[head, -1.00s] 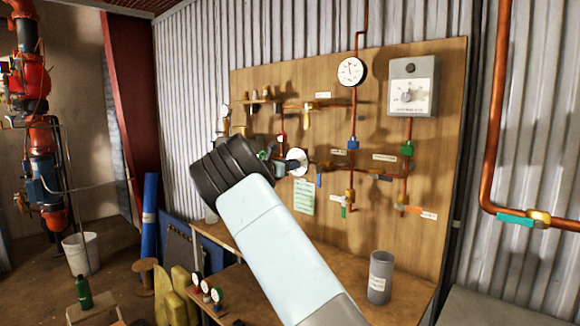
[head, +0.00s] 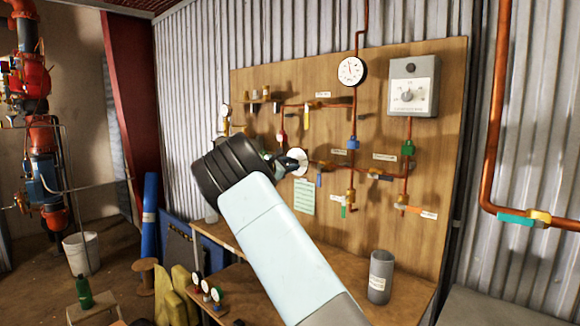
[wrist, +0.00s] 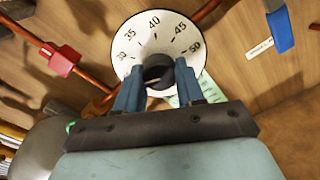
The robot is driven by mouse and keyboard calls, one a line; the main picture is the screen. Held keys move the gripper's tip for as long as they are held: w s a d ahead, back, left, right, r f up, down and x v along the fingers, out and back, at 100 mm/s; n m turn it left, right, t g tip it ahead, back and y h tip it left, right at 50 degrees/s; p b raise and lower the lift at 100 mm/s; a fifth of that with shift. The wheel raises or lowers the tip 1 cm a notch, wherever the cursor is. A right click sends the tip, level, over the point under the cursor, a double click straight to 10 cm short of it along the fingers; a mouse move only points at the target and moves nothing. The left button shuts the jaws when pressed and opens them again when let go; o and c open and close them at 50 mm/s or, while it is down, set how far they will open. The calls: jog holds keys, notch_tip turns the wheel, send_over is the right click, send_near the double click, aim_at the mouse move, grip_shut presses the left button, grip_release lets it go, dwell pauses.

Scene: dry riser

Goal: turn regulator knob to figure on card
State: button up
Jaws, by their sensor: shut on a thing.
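The regulator has a white round dial plate (wrist: 151,32) with figures 30, 35, 40, 45 and 50 around its upper edge in the wrist view. It also shows edge-lit on the board in the head view (head: 297,161). Its dark round knob (wrist: 158,71) stands out from the plate. My gripper (wrist: 158,84) is shut on the knob, one blue finger on each side. Any pointer mark on the knob is not clear. A pale green card (head: 304,197) hangs on the board below the regulator; its writing is too small to read. The card is partly hidden behind my fingers in the wrist view.
Copper pipes and valves run over the wooden board (head: 430,150). A white pressure gauge (head: 351,71) and a grey box with a dial (head: 413,86) are above right. A grey cup (head: 380,277) stands on the bench below.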

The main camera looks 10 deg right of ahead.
jog(key=m, duration=0.5)
jog(key=shift+m, duration=0.4)
jog(key=shift+d, duration=0.1)
dwell(0.3)
jog(key=o, duration=1)
jog(key=shift+o, duration=0.2)
jog(key=v, duration=1.3)
jog(key=shift+s+a, duration=0.2)
jog(key=shift+a, duration=0.15)
